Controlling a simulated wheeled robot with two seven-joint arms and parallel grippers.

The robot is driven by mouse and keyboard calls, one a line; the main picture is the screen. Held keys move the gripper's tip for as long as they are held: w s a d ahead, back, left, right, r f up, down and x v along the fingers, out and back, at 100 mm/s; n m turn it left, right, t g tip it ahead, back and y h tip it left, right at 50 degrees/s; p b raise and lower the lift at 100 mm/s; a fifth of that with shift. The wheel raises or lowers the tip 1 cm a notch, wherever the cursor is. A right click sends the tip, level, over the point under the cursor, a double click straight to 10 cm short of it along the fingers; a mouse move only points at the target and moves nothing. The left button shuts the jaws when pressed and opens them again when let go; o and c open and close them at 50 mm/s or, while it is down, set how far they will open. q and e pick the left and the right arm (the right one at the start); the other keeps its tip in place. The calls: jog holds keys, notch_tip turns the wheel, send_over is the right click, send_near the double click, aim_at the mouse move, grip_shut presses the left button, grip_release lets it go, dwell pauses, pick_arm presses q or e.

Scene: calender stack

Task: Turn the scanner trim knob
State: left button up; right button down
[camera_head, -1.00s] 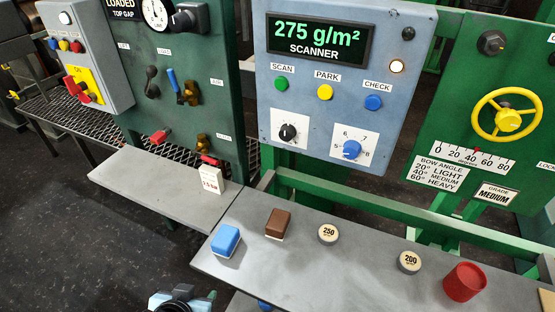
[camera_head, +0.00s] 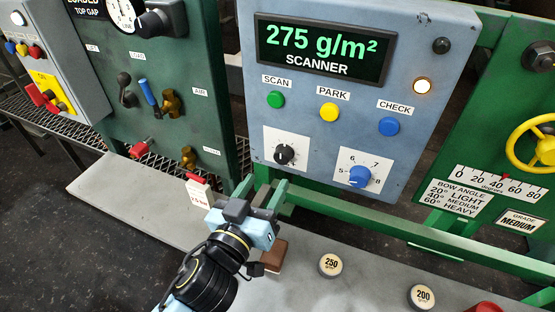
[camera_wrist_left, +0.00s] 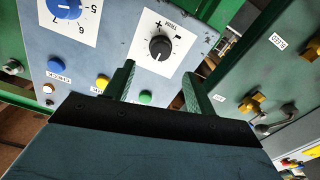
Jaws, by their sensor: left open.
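The scanner trim knob (camera_head: 284,154) is black with a white pointer mark, on a white plate at the lower left of the blue-grey scanner panel (camera_head: 350,130). In the left wrist view the trim knob (camera_wrist_left: 160,47) shows beyond the fingertips, between their lines, on a plate marked TRIM with plus and minus. My left gripper (camera_head: 261,190) is below and slightly left of the knob, apart from it. Its two green fingers (camera_wrist_left: 160,82) are spread with nothing between them. My right gripper is not in view.
A blue dial (camera_head: 360,176) sits right of the trim knob. Green (camera_head: 275,99), yellow (camera_head: 329,112) and blue (camera_head: 389,125) buttons are above. A green rail (camera_head: 370,222) runs below the panel. The grey shelf holds a brown block (camera_head: 272,255) and round weights (camera_head: 330,265).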

aim_at(280, 159)
pick_arm(q)
jog(key=x, duration=0.7)
jog(key=shift+w, duration=0.15)
jog(key=c, duration=1)
